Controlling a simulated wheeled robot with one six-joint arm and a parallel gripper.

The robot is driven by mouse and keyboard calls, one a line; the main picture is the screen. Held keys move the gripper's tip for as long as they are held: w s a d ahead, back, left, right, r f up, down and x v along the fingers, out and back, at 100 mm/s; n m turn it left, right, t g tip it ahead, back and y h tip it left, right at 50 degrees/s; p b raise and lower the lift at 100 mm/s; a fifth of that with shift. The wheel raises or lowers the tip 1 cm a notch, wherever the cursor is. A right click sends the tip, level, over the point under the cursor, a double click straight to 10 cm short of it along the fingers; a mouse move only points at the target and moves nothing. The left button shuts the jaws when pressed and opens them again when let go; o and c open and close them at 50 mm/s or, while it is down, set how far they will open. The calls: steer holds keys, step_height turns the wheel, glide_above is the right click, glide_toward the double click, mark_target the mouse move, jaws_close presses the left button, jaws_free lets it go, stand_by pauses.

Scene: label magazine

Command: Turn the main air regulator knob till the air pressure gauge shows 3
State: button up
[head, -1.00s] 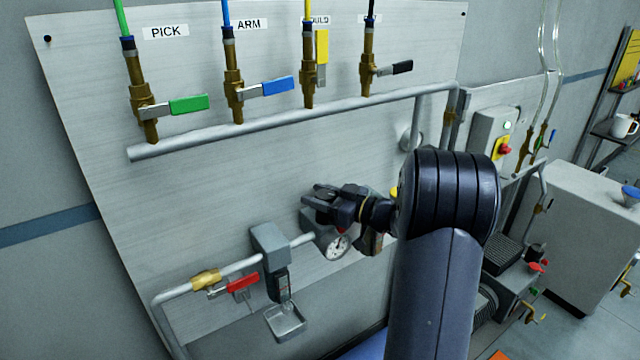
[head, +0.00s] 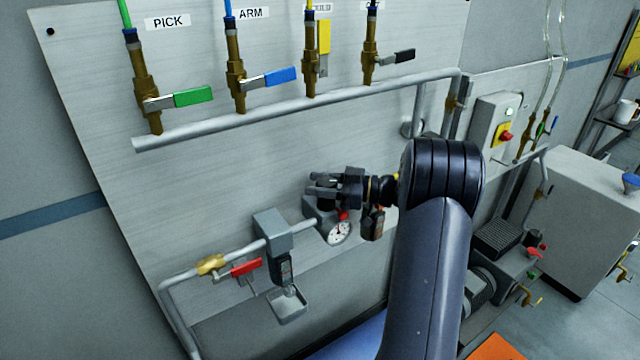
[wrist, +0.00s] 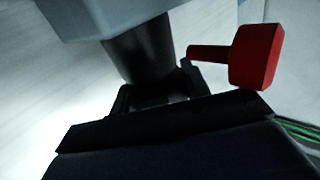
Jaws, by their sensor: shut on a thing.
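My gripper (head: 322,187) is shut on the black regulator knob, at the top of the grey regulator body (head: 322,212) in the head view. In the wrist view the dark round knob (wrist: 140,50) sits between my gripper's two fingers (wrist: 155,88), below the grey body. The white round pressure gauge (head: 340,232) faces out just below my gripper. Its needle is too small to read surely. My gripper hides most of the knob in the head view.
A red tab on a stem (wrist: 257,57) sticks out close beside my fingers. A red-handled valve (head: 246,268) and a grey filter unit (head: 272,232) stand left on the same pipe. Several valves with coloured levers line the pipe above.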

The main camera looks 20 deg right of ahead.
steer(key=o, duration=1)
steer(key=shift+d, duration=0.1)
steer(key=b+v, duration=0.2)
steer(key=v, duration=0.5)
steer(key=shift+s+d, duration=0.1)
steer(key=shift+s, duration=0.05)
